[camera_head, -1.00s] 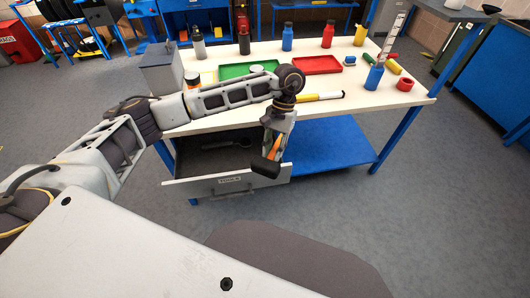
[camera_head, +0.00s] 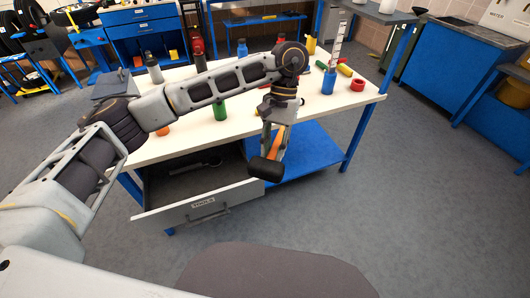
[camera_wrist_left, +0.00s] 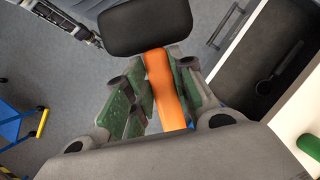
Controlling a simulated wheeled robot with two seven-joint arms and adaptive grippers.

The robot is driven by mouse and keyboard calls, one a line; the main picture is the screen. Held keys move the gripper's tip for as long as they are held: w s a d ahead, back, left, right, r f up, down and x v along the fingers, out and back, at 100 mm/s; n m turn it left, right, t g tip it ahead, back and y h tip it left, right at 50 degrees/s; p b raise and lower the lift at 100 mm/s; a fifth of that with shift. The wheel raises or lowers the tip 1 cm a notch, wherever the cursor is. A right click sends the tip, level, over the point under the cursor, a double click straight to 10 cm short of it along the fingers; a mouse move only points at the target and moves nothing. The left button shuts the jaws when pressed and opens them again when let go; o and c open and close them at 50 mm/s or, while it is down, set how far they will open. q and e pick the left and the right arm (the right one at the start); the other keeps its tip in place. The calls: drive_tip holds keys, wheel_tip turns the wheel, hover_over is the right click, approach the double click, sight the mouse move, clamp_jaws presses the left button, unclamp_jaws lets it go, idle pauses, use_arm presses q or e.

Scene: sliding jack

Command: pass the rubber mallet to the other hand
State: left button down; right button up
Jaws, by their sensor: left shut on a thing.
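The rubber mallet has a black head (camera_head: 266,169) and an orange handle (camera_head: 277,143). My left gripper (camera_head: 273,150) is shut on the orange handle, with the head hanging low in the head view. The mallet is clear of the table, in front of its edge and right of the open drawer. In the left wrist view the black head (camera_wrist_left: 145,27) is beyond the fingertips and the orange handle (camera_wrist_left: 167,88) runs back between the green-padded fingers (camera_wrist_left: 160,95). My right gripper is not in view.
The white-topped table (camera_head: 232,125) holds several bottles and small objects, partly hidden behind my left arm. A grey drawer (camera_head: 205,205) stands open below it, with a dark tool inside. Open floor (camera_head: 420,215) lies to the right and in front.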

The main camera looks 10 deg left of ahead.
use_arm(q)
drive_tip(key=shift+s+d+r, duration=0.15)
drive_tip(key=shift+d+r, duration=0.75)
drive_tip(key=shift+r, duration=0.2)
